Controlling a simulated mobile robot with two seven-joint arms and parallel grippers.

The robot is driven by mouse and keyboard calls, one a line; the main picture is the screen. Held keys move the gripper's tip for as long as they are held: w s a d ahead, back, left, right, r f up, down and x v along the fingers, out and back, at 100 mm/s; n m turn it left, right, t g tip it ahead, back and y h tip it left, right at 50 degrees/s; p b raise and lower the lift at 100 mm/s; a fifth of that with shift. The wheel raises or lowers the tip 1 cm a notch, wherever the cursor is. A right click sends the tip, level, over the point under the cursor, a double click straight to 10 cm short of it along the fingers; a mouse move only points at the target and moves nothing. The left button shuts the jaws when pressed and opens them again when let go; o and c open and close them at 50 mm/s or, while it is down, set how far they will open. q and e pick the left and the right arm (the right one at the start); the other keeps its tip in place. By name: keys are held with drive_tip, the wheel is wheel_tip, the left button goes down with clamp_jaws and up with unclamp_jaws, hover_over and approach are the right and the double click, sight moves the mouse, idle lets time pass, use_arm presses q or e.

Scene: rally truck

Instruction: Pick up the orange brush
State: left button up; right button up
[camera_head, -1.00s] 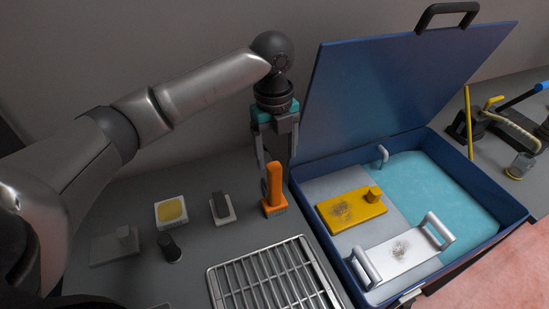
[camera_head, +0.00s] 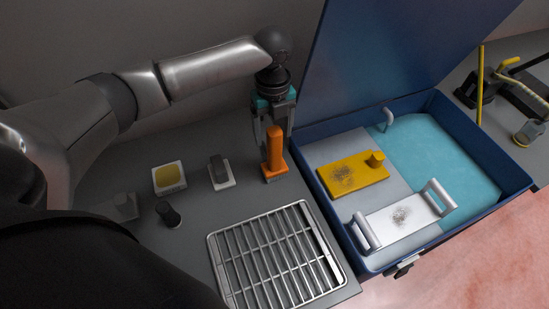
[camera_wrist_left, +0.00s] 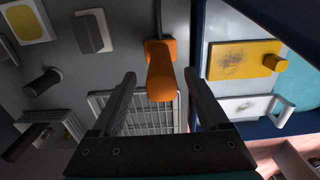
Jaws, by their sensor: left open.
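The orange brush (camera_head: 274,152) stands upright on the grey counter, left of the blue bin. My left gripper (camera_head: 273,140) is at the brush, pointing down, with its fingers on either side of the handle in the head view. In the left wrist view the brush (camera_wrist_left: 160,72) lies ahead between the two open fingertips (camera_wrist_left: 160,80). I cannot tell whether either finger touches it. My right gripper is not in view.
The blue bin (camera_head: 340,211) with a raised lid holds water, a yellow plate (camera_head: 352,175) and a dirty metal plate with handles (camera_head: 403,213). A metal rack (camera_head: 270,255) lies in front of the brush. A yellow sponge block (camera_head: 169,177), grey brush (camera_head: 220,172) and black knob (camera_head: 168,214) stand to the left.

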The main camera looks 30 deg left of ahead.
sight(275, 145)
use_arm(q)
drive_tip(key=f, duration=0.4)
drive_tip(key=shift+s+d+f, duration=0.1)
drive_tip(key=shift+d+f, duration=0.1)
drive_tip(key=shift+f, duration=0.2)
clamp_jaws()
idle(1.0)
